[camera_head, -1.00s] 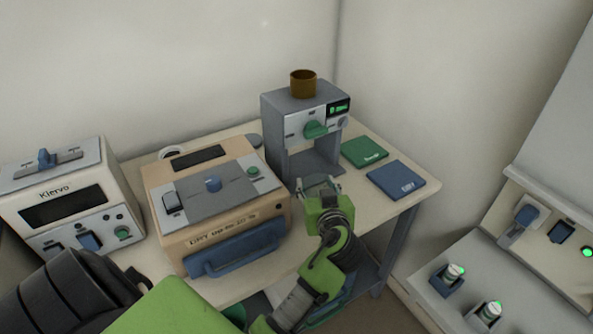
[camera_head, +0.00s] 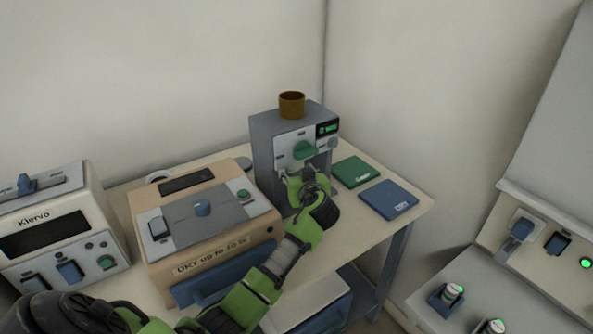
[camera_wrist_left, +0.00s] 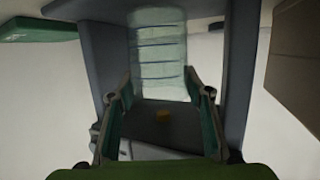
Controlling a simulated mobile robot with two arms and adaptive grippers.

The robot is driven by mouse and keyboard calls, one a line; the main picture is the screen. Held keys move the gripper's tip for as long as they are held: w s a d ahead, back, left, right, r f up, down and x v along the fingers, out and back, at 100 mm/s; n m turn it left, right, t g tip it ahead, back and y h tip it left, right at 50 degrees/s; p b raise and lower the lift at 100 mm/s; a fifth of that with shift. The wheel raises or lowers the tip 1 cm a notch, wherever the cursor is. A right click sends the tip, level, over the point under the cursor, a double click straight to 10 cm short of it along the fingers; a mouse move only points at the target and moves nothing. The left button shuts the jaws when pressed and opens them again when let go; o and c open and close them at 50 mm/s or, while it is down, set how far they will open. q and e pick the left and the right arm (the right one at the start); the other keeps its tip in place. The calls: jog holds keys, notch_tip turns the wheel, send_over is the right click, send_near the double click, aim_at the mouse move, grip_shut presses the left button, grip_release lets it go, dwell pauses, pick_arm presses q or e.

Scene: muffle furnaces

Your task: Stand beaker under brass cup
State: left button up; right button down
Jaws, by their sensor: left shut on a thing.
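The brass cup (camera_head: 292,105) sits on top of a grey stand (camera_head: 264,150) with a green handle and a lit display. My left gripper (camera_head: 303,186) is at the stand's open front bay. In the left wrist view, my gripper (camera_wrist_left: 160,100) is shut on a clear beaker (camera_wrist_left: 158,55) with dark level lines. The beaker is between the stand's side walls. A small yellowish spot (camera_wrist_left: 163,116) shows on a dark surface of the stand. In the head view the gripper hides the beaker, and I cannot tell whether its base touches the stand. My right gripper is out of view.
A tan oven (camera_head: 205,225) with a blue handle stands left of the stand, and a white Klervo device (camera_head: 55,235) further left. A green pad (camera_head: 357,171) and a blue pad (camera_head: 388,199) lie to the right.

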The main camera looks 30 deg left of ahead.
pick_arm(q)
jog(key=shift+w+a+b, duration=0.3)
jog(key=shift+w+a, duration=0.7)
jog(key=shift+d+f, duration=0.1)
jog(key=shift+f, duration=0.4)
jog(key=o, duration=0.8)
jog(key=shift+r, duration=0.15)
jog(key=shift+s+r, duration=0.1)
jog(key=v, duration=1.2)
jog(key=shift+b, duration=0.35)
